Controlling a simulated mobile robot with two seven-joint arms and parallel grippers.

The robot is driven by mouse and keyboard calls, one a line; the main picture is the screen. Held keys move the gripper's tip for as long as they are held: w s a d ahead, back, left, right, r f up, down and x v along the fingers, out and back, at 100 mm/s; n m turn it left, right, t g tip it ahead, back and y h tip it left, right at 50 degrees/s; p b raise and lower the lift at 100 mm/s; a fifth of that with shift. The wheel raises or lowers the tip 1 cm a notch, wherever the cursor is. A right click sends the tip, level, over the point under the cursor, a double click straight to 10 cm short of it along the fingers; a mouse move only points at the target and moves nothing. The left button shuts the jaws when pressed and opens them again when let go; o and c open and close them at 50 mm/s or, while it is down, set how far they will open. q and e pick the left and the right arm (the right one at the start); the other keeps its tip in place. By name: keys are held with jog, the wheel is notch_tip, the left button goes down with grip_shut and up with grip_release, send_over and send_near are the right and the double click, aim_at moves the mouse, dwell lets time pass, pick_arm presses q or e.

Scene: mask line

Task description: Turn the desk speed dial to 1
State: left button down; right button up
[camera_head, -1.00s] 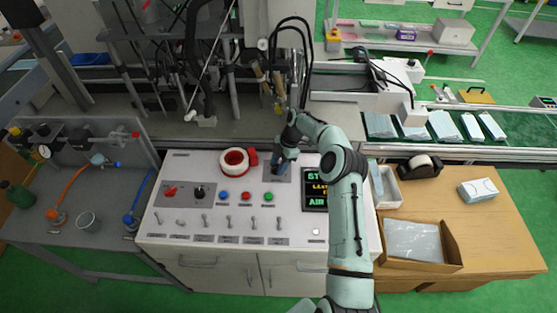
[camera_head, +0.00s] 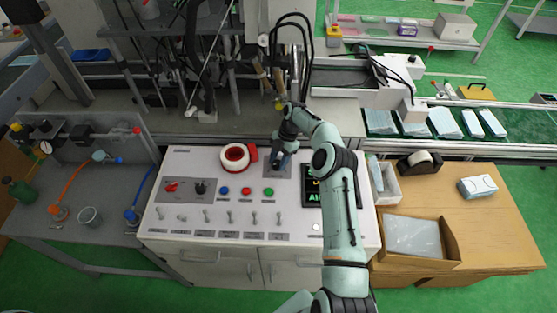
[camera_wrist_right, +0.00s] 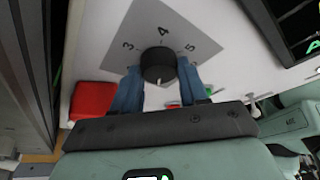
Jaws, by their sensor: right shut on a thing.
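The speed dial (camera_wrist_right: 158,64) is a round black knob on a grey plate (camera_wrist_right: 195,38) on the white control desk (camera_head: 215,160). In the right wrist view the numbers 3, 4 and 5 show beyond the knob; the rest of the scale is hidden. A white mark shows on the knob's side nearest my gripper. My right gripper (camera_wrist_right: 158,80) has its blue fingers on either side of the knob and is shut on it. In the head view my right gripper (camera_head: 281,160) covers the dial. My left gripper is out of view.
Blue, red and green buttons (camera_head: 246,191) and a row of switches (camera_head: 231,217) lie nearer. A dark display (camera_head: 314,187) is partly covered by my right arm.

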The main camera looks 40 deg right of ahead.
jog(key=o, duration=1)
jog(key=shift+r, duration=0.1)
jog(key=v, duration=0.7)
jog(key=shift+d+r, duration=0.1)
jog(key=shift+r, duration=0.05)
